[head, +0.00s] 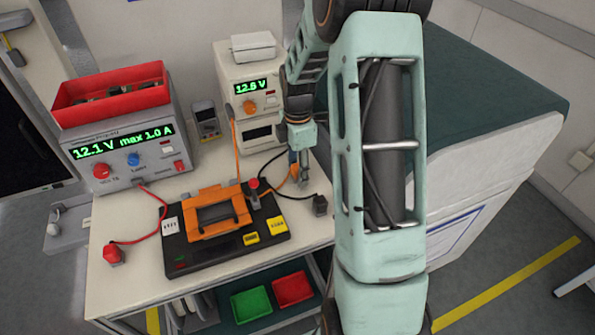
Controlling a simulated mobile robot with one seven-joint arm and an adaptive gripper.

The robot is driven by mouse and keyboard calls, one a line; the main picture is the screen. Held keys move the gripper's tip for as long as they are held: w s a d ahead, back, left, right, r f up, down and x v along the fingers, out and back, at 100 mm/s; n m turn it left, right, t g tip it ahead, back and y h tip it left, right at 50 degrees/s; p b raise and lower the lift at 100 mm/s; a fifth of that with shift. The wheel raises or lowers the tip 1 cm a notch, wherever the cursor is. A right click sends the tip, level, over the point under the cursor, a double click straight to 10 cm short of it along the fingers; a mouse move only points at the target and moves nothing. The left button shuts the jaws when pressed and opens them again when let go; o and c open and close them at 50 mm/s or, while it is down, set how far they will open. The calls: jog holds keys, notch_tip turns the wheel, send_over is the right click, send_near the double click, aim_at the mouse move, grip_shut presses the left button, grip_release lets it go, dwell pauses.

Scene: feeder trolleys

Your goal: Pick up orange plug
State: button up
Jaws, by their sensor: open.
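The orange plug (295,173) is small and stands on the trolley top to the right of the black test fixture, at the end of an orange cable (237,150). The gripper partly hides the plug.
The black fixture (200,257) with an orange clamp (215,213) stands left of my gripper. A black plug (320,205) lies close to its right, and a red plug (113,254) stands far left.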

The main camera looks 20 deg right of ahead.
jog(key=shift+c, duration=0.4)
grip_shut()
jog(key=shift+r, duration=0.65)
jog(key=s+a+r, duration=0.3)
jog(key=s+r, duration=0.9)
jog(key=s, duration=0.1)
jog(key=shift+s+a+b, duration=0.2)
jog(key=shift+a+b, duration=0.15)
